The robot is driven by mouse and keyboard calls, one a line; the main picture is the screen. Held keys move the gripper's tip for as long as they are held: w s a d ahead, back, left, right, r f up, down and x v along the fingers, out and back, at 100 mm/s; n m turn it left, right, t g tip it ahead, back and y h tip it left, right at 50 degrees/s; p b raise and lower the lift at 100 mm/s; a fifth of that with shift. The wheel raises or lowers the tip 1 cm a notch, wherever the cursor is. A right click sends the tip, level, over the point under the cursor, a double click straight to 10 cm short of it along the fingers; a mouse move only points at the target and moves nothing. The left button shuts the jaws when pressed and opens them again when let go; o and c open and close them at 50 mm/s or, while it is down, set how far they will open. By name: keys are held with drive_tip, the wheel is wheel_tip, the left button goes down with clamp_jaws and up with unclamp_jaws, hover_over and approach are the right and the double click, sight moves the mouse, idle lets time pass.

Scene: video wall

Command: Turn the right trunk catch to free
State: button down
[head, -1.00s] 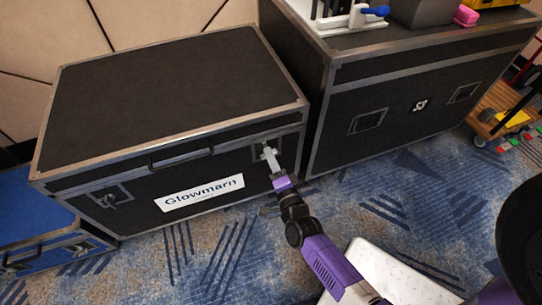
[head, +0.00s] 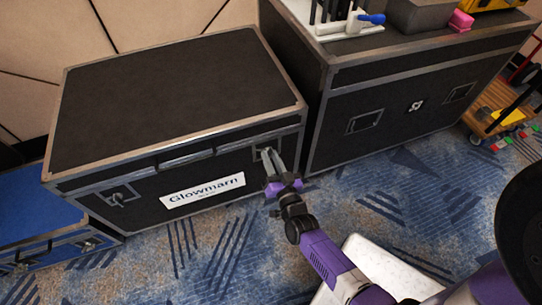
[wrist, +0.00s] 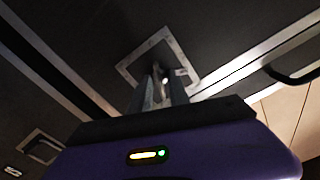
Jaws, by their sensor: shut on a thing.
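The black trunk (head: 170,95) with metal edges and a "Glowmarn" label (head: 203,190) stands on the carpet. Its right catch (wrist: 150,46) sits in a square metal plate on the front face; my fingers partly hide its knob. My gripper (head: 268,153) is at this catch in the head view, with its two fingers reaching into the plate. In the wrist view, my gripper (wrist: 160,76) is shut on the small catch knob. How far the knob is turned cannot be told. The left catch (head: 119,197) is on the same face, clear of my gripper.
A larger black case (head: 400,100) stands close on the right, with tools and a grey block (head: 416,15) on top. A blue case (head: 35,220) is at the left. The trunk's handle (head: 186,158) lies between the catches. Patterned carpet in front is open.

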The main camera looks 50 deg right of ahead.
drive_tip(key=shift+n+p, duration=0.35)
drive_tip(key=shift+n, duration=1.95)
drive_tip(key=shift+f, duration=0.1)
drive_tip(key=c, duration=1.6)
unclamp_jaws()
drive_tip(key=shift+s+a, duration=0.1)
drive_tip(key=p+v, duration=0.1)
drive_tip(key=v, duration=0.6)
drive_tip(key=shift+s+a, duration=0.2)
drive_tip(key=shift+s, duration=0.05)
